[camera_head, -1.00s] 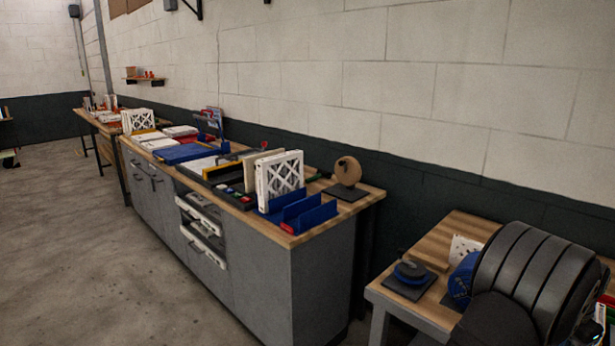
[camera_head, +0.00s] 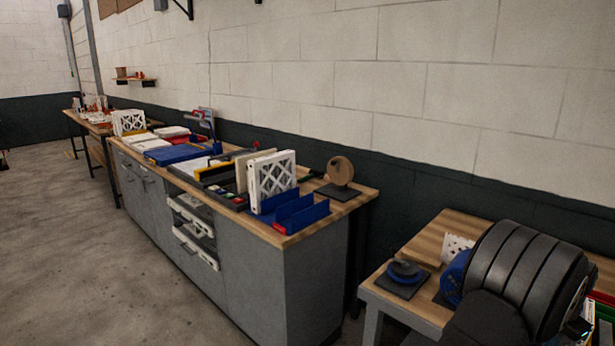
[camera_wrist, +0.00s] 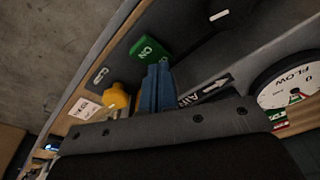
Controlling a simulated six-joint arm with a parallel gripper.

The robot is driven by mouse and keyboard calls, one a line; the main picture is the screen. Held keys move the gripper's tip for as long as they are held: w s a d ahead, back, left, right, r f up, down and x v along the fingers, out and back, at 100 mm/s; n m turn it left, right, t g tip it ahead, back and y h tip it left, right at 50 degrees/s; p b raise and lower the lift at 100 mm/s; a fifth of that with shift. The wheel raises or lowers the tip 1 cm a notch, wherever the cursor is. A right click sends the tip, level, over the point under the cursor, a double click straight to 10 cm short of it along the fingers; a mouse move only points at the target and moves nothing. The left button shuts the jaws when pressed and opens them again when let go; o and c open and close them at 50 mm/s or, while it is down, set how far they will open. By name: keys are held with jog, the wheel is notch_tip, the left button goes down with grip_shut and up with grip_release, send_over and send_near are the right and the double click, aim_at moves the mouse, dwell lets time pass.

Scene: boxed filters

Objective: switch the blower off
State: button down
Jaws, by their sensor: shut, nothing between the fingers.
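My gripper (camera_wrist: 155,88) shows in the wrist view with its two blue fingers together and nothing between them. Just beyond the fingertips is a green switch piece (camera_wrist: 146,47) marked ON, on a dark panel (camera_wrist: 190,50). The fingertips look very close to its lower edge; I cannot tell whether they touch. In the head view the fingers are hidden behind my dark arm.
A yellow knob (camera_wrist: 117,97) stands close left of the fingers. A FLOW dial (camera_wrist: 291,88) and an AIR arrow label (camera_wrist: 203,90) are to the right. In the head view, a long bench (camera_head: 287,238) holds filters and a blue rack (camera_head: 300,214); floor is clear at left.

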notch_tip(320, 180, up, 6)
jog(key=shift+r, duration=0.2)
dwell(0.4)
notch_tip(320, 180, down, 7)
jog(key=shift+f, duration=0.1)
dwell(0.7)
jog(key=s+a+r+h, duration=0.1)
jog(key=a+r, duration=0.2)
jog(key=r, duration=0.6)
jog(key=s+a+r, duration=0.2)
jog(key=a+r, duration=0.2)
jog(key=r, duration=0.6)
jog(key=shift+a+n+t+h, duration=0.2)
jog(key=shift+n+t+h, duration=0.2)
dwell(0.3)
jog(key=shift+f, duration=0.1)
